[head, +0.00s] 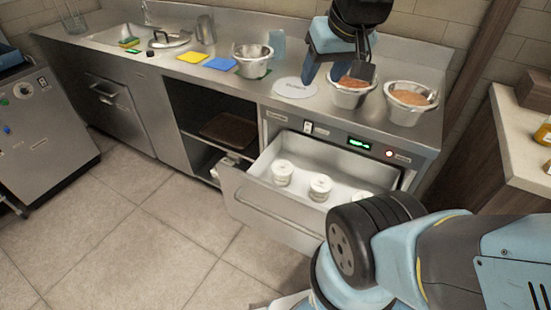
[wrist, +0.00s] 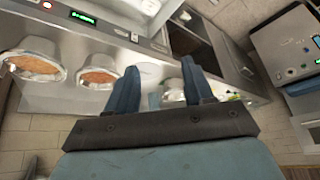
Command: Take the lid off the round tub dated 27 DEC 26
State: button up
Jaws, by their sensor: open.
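Three white round tubs stand in the open drawer (head: 263,211): a left one (head: 282,172), a middle one (head: 320,187) and a right one (head: 362,198), partly hidden by my arm. Their dates are too small to read, so I cannot tell which is 27 DEC 26. My gripper (head: 339,72) is open and empty above the counter, behind the drawer and near the bowls. In the wrist view my gripper's two fingers (wrist: 163,85) stand apart with nothing between them.
Two bowls with orange-brown contents, one (head: 350,97) below my gripper and one (head: 410,112) to its right, stand on the counter. A white disc with dark print (head: 295,88) and a metal bowl (head: 253,68) lie left. The floor (head: 130,220) before the drawer is clear.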

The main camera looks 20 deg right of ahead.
jog(key=w+a+f+y, duration=0.1)
jog(key=w+a+f, duration=0.15)
jog(key=w, duration=0.25)
jog(key=w+a+f+y, duration=0.1)
jog(key=w+f, duration=0.2)
jog(key=w, duration=0.3)
jog(key=m+g+h, duration=0.2)
jog(key=m+h, duration=0.2)
jog(key=m, duration=0.1)
send_over(282, 165)
jog(key=s, duration=0.3)
jog(key=f, duration=4.1)
jog(key=shift+w+a+f, duration=0.2)
jog(key=shift+w+a, duration=0.05)
jog(key=shift+a, duration=0.05)
jog(key=shift+a+x, duration=0.1)
jog(key=shift+x, duration=1.3)
jog(key=shift+a+x, duration=0.15)
jog(key=shift+x, duration=1.25)
jog(key=shift+w, duration=0.15)
grip_shut()
